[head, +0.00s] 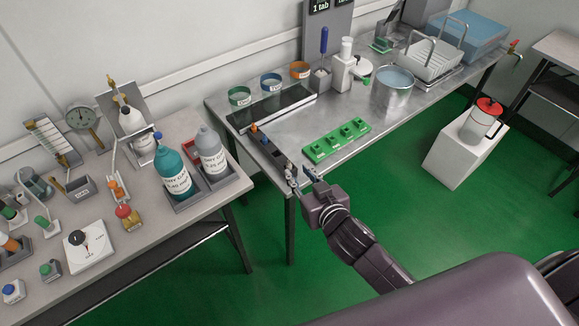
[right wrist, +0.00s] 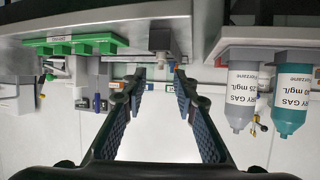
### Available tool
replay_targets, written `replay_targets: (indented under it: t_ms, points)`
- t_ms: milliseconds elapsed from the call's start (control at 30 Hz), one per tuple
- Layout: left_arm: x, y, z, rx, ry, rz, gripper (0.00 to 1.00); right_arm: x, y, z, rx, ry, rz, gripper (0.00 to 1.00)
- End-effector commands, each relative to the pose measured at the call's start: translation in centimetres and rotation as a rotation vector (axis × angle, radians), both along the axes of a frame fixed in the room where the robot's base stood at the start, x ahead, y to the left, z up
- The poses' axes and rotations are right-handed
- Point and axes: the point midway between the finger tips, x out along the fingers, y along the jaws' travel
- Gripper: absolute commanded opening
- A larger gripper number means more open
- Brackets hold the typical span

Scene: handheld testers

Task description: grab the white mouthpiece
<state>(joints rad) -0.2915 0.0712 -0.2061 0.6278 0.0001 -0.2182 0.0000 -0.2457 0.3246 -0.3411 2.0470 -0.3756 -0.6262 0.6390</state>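A small pale piece that looks like the white mouthpiece (head: 289,170) stands at the near end of a narrow dark tray (head: 266,151), at the front corner of the steel table. My right gripper (head: 301,179) is at that corner, close to the piece. In the right wrist view, which is upside down, the right gripper (right wrist: 158,88) is open, its two fingers apart with nothing held between them. The tray's end (right wrist: 164,40) shows ahead of the fingers. I cannot tell whether a finger touches the piece. My left gripper is out of view.
A green block with several sockets (head: 336,141) lies right of the tray. Two gas bottles (head: 174,170) (head: 211,153) stand on the left bench. A steel pot (head: 393,92) and white rack (head: 432,58) stand farther back. The table between tray and pot has bare room.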

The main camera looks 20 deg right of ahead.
Motion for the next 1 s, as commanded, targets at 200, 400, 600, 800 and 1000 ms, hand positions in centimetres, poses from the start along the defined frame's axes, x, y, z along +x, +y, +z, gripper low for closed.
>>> replay_targets:
  t_ms: [200,400,600,800,1000]
  points:
    - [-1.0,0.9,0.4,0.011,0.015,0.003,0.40,2.1,0.2,-0.5,-0.001,-0.001,0.000,0.27]
    - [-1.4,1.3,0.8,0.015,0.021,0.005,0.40,4.7,0.4,-1.4,-0.001,0.000,0.000,0.27]
    - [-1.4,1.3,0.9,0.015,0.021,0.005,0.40,5.9,0.5,-2.0,0.000,0.001,0.001,0.27]
    - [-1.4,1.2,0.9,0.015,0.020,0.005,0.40,5.8,0.5,-2.0,0.000,0.002,0.001,0.27]
    - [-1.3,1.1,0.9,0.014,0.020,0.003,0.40,5.8,0.5,-2.0,0.000,0.002,0.001,0.06]
